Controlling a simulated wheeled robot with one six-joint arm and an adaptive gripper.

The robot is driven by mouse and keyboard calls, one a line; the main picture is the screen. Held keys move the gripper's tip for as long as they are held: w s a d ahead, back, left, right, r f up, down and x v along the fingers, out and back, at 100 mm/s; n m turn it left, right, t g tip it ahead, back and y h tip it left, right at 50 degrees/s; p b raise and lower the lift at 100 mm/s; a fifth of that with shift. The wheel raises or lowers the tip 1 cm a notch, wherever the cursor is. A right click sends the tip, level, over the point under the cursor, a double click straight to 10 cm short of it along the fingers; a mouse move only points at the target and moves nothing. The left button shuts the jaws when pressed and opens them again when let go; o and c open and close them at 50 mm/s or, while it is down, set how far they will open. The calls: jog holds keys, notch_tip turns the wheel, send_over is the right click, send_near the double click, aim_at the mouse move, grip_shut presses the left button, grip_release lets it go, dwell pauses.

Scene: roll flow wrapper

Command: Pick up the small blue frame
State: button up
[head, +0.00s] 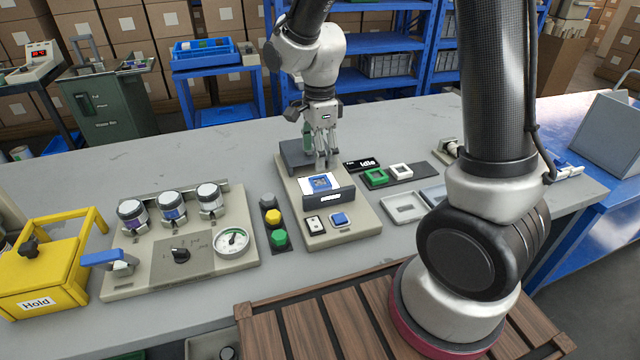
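A small blue square piece, which looks like the small blue frame (321,184), lies on a white sheet (306,185) in the beige machine (362,232). Its centre looks brownish, and details are too small to tell. My gripper (325,165) points down over the machine, just behind the blue piece in the picture. Its fingers look close together. I cannot tell whether they touch the blue piece or hold anything.
A green frame (376,178) and a white frame (401,171) sit on a dark strip right of the machine. Dark upright plates (328,199) flank the blue piece. A control panel (180,252) with jars, stacked buttons (273,217) and a yellow box (45,285) stand left.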

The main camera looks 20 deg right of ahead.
aim_at(320, 183)
jog(key=f, duration=0.8)
jog(key=shift+w+d+f, duration=0.15)
jog(key=shift+w, duration=0.1)
jog(key=c, duration=1)
